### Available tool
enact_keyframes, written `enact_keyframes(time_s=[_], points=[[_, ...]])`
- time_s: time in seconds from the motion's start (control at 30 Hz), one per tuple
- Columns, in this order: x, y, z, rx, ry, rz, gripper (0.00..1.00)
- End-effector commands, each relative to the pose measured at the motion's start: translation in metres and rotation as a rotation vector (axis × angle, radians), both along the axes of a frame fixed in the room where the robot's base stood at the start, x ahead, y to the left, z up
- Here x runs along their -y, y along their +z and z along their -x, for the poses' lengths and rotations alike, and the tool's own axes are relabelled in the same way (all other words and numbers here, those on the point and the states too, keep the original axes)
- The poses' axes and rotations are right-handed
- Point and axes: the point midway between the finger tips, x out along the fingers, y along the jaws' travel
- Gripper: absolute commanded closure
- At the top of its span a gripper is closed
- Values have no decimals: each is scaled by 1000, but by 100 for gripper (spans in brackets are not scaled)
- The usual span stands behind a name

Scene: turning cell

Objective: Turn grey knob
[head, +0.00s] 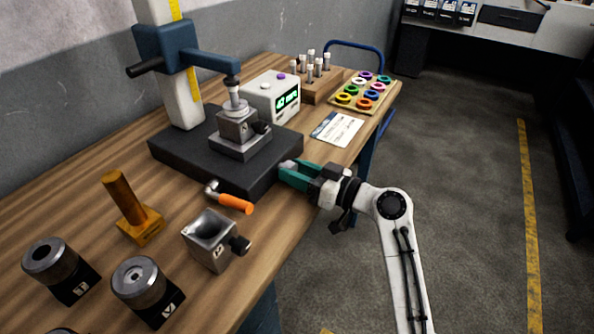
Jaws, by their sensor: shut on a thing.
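My gripper (287,170), with teal fingers, reaches in from the right over the bench edge to the right side of the black base plate (180,160). Its fingers are shut on a small light-grey piece, the grey knob (286,164), at the side of the plate. The fingers cover most of the knob, so its turn angle cannot be told. A press-like stand (180,80) with a blue arm rises from the plate over a grey block fixture (238,128).
An orange-handled lever (236,203) lies in front of the plate. A metal cup block (208,240), a brass post (124,195) and dark cylinders (140,280) stand at the front left. A display box (272,98), a card (337,129) and a ring tray (347,107) are behind. Floor at right is clear.

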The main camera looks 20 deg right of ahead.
Motion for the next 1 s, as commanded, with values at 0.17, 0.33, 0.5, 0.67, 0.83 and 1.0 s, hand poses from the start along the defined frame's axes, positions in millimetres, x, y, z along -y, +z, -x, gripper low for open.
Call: enact_keyframes(time_s=[0.17, 0.33, 0.5, 0.67, 0.83, 1.0], points=[[0, 0, 0, 0, -1, 1, 56], [0, 0, 0, 1, -1, 2, 39], [0, 0, 0, 1, 0, 2, 33], [1, 0, 1, 1, -1, 2, 33], [12, -1, 14, 2, -4, 2, 33], [31, -3, 41, 0, -5, 2, 33]])
